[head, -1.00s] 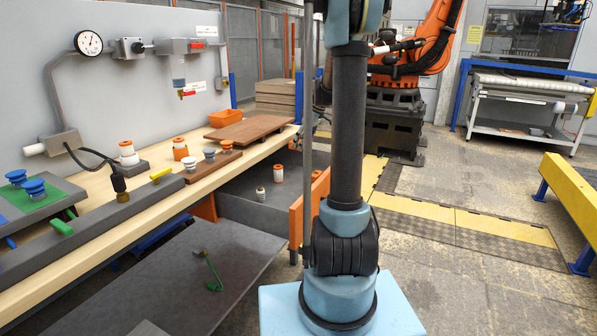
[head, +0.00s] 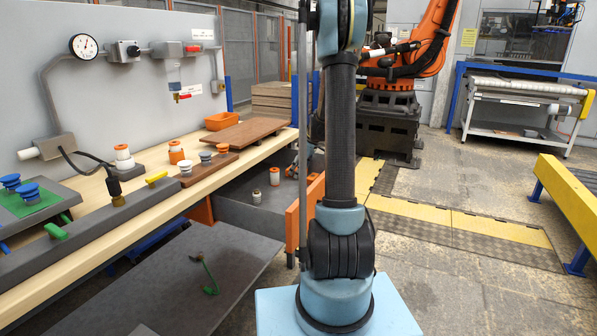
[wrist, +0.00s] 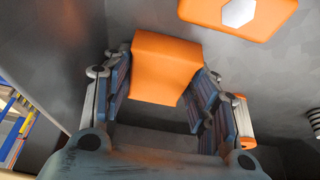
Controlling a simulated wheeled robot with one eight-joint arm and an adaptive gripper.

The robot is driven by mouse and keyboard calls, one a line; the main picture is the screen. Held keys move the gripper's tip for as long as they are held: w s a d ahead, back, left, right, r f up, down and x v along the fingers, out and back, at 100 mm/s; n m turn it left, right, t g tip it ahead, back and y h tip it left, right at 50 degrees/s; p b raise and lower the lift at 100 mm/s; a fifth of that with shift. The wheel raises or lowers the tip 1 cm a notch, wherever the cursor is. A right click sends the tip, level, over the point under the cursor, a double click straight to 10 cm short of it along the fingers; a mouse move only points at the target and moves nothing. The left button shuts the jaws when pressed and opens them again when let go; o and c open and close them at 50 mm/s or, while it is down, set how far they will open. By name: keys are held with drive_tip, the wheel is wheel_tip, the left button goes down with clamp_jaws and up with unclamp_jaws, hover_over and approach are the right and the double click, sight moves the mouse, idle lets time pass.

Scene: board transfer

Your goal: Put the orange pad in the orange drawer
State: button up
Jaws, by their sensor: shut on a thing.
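In the wrist view my gripper (wrist: 164,76) is shut on a plain orange pad (wrist: 167,60), with one finger at each side of it. The pad is over a grey surface; I cannot tell whether it touches it. In the head view the gripper and pad are mostly hidden behind my arm. The orange drawer stands pulled out under the bench, with an orange front (head: 303,216) and a grey inside (head: 235,212). A small orange-and-white piece (head: 274,176) and a small whitish piece (head: 257,197) stand in it.
An orange piece with a white hexagon (wrist: 238,12) shows at the wrist view's top. The bench (head: 140,205) carries a brown board (head: 245,132), an orange bin (head: 221,120) and several knobs. A dark lower panel (head: 175,280) lies left of my base.

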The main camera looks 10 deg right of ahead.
drive_tip(key=o, duration=0.9)
drive_tip(key=shift+r, duration=0.1)
drive_tip(key=v, duration=1.2)
